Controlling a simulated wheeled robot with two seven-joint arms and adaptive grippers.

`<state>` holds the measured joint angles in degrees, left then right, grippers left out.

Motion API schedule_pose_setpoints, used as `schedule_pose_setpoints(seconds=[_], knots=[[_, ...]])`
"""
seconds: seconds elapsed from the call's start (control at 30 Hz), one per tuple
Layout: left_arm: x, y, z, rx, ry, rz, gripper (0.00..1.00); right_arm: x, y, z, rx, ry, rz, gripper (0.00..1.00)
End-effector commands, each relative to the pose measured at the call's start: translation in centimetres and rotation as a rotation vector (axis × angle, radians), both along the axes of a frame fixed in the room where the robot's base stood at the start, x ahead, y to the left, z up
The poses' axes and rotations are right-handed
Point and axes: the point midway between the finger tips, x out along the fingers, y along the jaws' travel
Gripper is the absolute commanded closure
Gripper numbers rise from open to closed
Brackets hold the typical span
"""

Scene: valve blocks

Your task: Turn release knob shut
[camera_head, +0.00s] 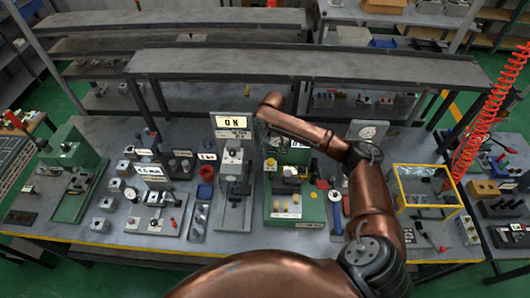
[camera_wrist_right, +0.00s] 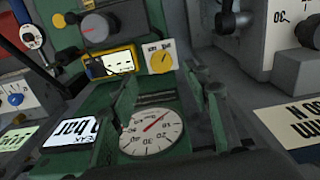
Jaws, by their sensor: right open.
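Several knobs show in the right wrist view, and I cannot tell for sure which is the release knob. A knob with a red mark (camera_wrist_right: 97,26) is on a green panel at upper left. A yellow dial knob (camera_wrist_right: 160,60) sits on a white-and-yellow plate at top centre. A blue knob (camera_wrist_right: 15,99) is at the left edge. My right gripper (camera_wrist_right: 170,95) is open, with a round pressure gauge (camera_wrist_right: 152,131) below its fingers; no knob is between them. In the head view my right arm reaches over the green valve block (camera_head: 296,212). My left gripper is out of view.
An ON sign (camera_head: 233,122) stands on a grey fixture left of the green block. A yellow-framed clear box (camera_head: 428,168) is right of my arm. A red coiled hose (camera_head: 487,120) hangs at far right. Shelves (camera_head: 300,64) rise behind the crowded bench.

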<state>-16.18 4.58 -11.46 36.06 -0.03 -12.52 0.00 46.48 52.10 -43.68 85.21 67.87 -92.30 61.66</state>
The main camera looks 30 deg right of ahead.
Motion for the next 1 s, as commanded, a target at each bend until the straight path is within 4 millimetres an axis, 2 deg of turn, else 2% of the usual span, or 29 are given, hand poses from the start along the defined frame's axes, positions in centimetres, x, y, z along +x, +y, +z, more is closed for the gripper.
schedule_pose_setpoints(seconds=[0.17,0.4,0.5,0.63,0.83,0.93,1.0], knots=[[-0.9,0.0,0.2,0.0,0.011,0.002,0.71,-0.1,0.0,-1.5,0.0,0.004,0.0,0.56],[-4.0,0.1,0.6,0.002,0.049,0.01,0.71,-0.1,0.2,-5.2,0.0,0.002,0.003,0.56],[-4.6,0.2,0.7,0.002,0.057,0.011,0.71,0.0,0.1,-6.5,0.0,0.002,0.002,0.56],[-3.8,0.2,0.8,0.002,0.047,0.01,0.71,-0.1,0.0,-7.5,-0.001,0.002,0.001,0.56],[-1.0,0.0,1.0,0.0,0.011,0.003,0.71,-0.1,0.0,-7.9,-0.001,0.0,0.002,0.56],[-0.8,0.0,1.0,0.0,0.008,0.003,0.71,-0.1,0.0,-7.8,-0.001,0.0,0.002,0.56],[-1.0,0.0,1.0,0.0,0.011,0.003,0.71,-0.1,0.0,-7.8,-0.001,0.0,0.002,0.59]])
